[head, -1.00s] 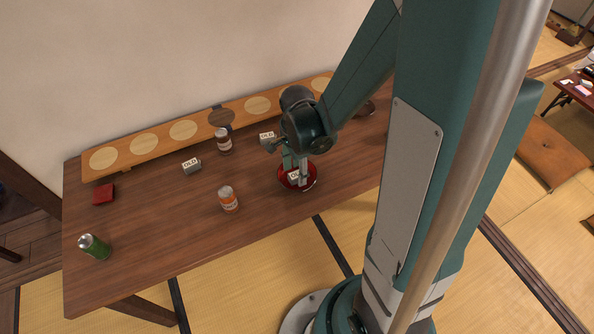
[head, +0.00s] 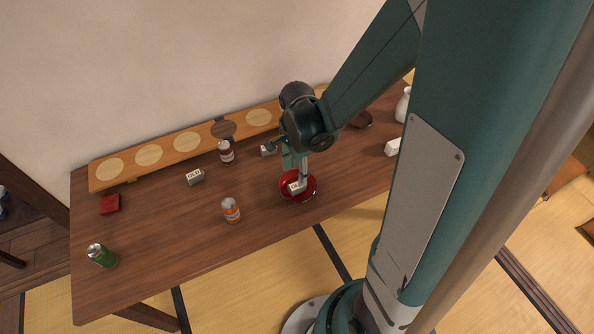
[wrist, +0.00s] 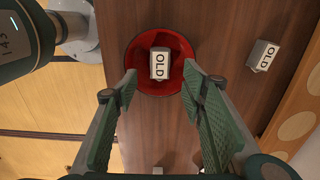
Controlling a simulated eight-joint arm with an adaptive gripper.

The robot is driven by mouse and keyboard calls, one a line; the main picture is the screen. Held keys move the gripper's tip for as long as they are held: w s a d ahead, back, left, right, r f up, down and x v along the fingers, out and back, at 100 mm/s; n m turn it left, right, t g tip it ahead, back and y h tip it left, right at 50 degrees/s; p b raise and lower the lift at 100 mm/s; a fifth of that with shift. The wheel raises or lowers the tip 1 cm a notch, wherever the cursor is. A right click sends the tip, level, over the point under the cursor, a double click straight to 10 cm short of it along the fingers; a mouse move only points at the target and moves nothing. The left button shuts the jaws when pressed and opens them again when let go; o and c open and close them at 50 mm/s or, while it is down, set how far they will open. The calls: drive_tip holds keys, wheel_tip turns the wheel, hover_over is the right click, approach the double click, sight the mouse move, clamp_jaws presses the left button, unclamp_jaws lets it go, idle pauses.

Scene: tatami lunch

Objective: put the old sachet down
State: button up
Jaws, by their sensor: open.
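A small pale sachet marked OLD (wrist: 160,63) sits in a round red dish (wrist: 139,82) on the wooden table. In the head view the sachet (head: 297,187) shows at the dish (head: 286,193), partly behind my gripper. My gripper (wrist: 160,88) is open above the dish, its fingers apart on either side of the sachet with gaps between. A second OLD sachet (wrist: 262,55) lies on the table to the right in the wrist view. Another OLD sachet (head: 195,177) lies farther left on the table in the head view.
A brown-labelled jar (head: 226,153), an orange-labelled can (head: 231,210), a green can (head: 102,256) and a red block (head: 110,204) stand left of the dish. A long wooden board with round pads (head: 171,150) runs along the wall. A white bottle (head: 402,106) stands far right.

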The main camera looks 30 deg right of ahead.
drive_tip(key=shift+r, duration=0.15)
idle(0.5)
drive_tip(key=s+a+r+n+t, duration=0.2)
drive_tip(key=s+r+n+t, duration=0.1)
drive_tip(key=r+n, duration=0.6)
drive_tip(key=s+a+r+n+t, duration=0.3)
drive_tip(key=r+n, duration=0.6)
drive_tip(key=r, duration=0.6)
drive_tip(key=shift+s+t, duration=0.6)
drive_tip(key=shift+s, duration=0.5)
drive_tip(key=shift+o, duration=0.2)
drive_tip(key=shift+o, duration=1.1)
drive_tip(key=shift+f, duration=0.1)
